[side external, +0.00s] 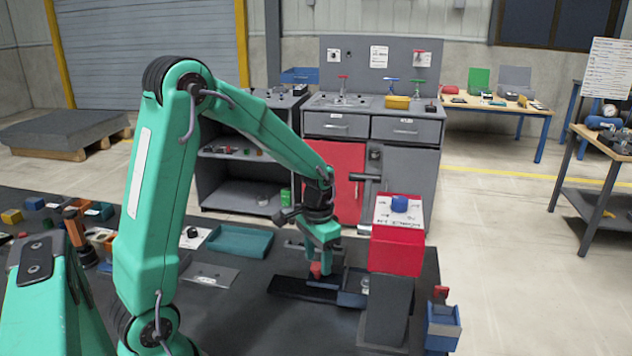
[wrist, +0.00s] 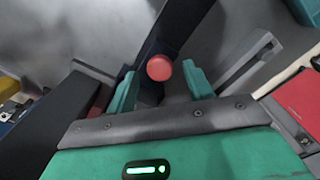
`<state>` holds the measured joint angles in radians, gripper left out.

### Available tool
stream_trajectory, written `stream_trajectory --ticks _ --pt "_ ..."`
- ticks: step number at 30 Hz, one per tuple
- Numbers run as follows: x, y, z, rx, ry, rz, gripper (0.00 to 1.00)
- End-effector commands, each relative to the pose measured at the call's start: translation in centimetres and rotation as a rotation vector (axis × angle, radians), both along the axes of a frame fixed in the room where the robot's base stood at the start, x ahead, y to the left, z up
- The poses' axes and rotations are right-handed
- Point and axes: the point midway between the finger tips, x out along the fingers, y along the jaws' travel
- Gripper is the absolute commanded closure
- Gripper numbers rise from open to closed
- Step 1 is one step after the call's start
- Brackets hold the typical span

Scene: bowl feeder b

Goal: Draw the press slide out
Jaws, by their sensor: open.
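The press (side external: 397,252) has a red head with a blue knob on top and a dark grey body, at the right of the dark table. A dark slide (side external: 303,289) extends left from it at table level. A round red knob (wrist: 159,68) stands on the dark bar in the wrist view, and its red also shows below my gripper in the side view (side external: 316,270). My gripper (wrist: 159,74) is open and points down, with one teal finger on each side of the knob. A gap shows between the knob and the right finger; contact on the left is unclear.
A teal tray (side external: 240,242) and a grey plate (side external: 207,276) lie left of the slide. A blue box (side external: 442,328) stands right of the press. Several small coloured parts lie at the table's far left. Bare table shows in front of the slide.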

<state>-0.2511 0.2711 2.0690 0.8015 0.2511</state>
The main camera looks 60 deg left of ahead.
Motion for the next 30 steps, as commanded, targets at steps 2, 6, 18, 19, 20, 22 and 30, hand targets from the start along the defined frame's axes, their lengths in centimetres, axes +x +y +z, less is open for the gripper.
stream_trajectory --ticks 2,6,18,19,20,22,30 --pt "-0.03 -0.01 -0.68 -0.001 0.002 0.000 0.48" --pt "-0.02 -0.01 -1.21 0.000 0.001 0.000 0.48" --pt "-0.02 -0.01 -1.29 0.000 0.000 0.000 0.72" --pt "-0.02 0.00 -1.29 0.000 0.000 0.000 0.77" --pt "-0.02 -0.01 -1.29 0.000 0.000 0.000 0.83" --pt "-0.02 -0.01 -1.29 0.000 0.000 0.000 0.97" --pt "-0.22 0.20 -1.27 0.000 0.000 0.001 1.00"
